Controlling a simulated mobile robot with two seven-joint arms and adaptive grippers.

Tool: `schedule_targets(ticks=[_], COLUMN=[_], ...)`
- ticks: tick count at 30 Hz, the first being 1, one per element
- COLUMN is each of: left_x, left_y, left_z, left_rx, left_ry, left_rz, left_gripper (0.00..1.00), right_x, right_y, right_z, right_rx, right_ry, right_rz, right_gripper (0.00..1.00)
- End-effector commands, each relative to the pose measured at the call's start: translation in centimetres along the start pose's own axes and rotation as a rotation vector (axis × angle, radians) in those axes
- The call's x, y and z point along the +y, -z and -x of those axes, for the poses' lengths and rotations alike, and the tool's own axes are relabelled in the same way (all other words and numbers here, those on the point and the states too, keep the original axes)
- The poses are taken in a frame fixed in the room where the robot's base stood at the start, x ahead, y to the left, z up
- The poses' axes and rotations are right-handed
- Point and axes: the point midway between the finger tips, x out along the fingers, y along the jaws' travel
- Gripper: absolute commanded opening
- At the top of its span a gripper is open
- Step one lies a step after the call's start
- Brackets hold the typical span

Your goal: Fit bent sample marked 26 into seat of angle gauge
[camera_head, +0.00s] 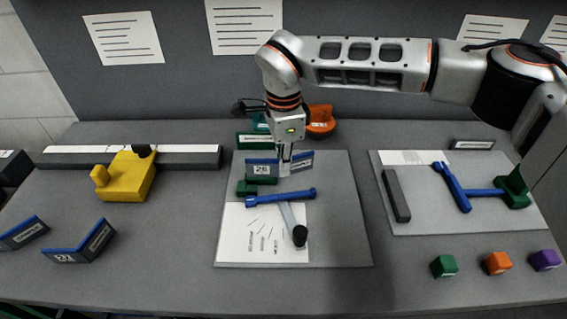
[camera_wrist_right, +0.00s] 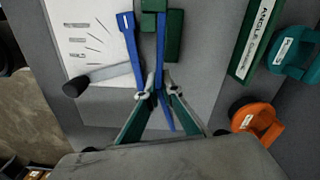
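The bent sample marked 26 (camera_head: 262,169) is a dark angled strip with a blue top edge, standing upright. My right gripper (camera_head: 285,168) is shut on it near its bend; its blue edge runs between the fingertips (camera_wrist_right: 157,94) in the wrist view. The angle gauge has green seat blocks (camera_head: 246,188), a blue swing arm (camera_head: 280,198) and a grey lever with a black knob (camera_head: 299,236). The sample is at the seat blocks (camera_wrist_right: 154,24), behind the blue arm. I cannot tell whether it touches them. My left gripper is out of view.
The gauge lies on a grey board (camera_head: 340,230). Sample 27 (camera_head: 80,245) and another bent sample (camera_head: 23,232) lie at left. A yellow tool (camera_head: 125,178) stands by a long bar. A right board (camera_head: 430,220) holds another blue-green tool.

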Motion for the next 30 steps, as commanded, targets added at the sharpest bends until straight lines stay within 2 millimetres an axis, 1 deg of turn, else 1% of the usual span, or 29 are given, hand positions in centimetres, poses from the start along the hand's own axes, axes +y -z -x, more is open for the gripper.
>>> schedule_targets(ticks=[5,30], left_x=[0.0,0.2], left_y=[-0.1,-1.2], left_z=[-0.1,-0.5], left_rx=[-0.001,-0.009], left_ry=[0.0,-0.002], left_rz=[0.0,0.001], left_gripper=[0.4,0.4], right_x=[0.0,0.0], right_y=[0.0,0.0], right_z=[-0.1,-2.4], right_rx=[0.0,0.0], right_ry=[0.0,-0.001], right_rz=[0.0,0.0], right_gripper=[0.0,0.0])
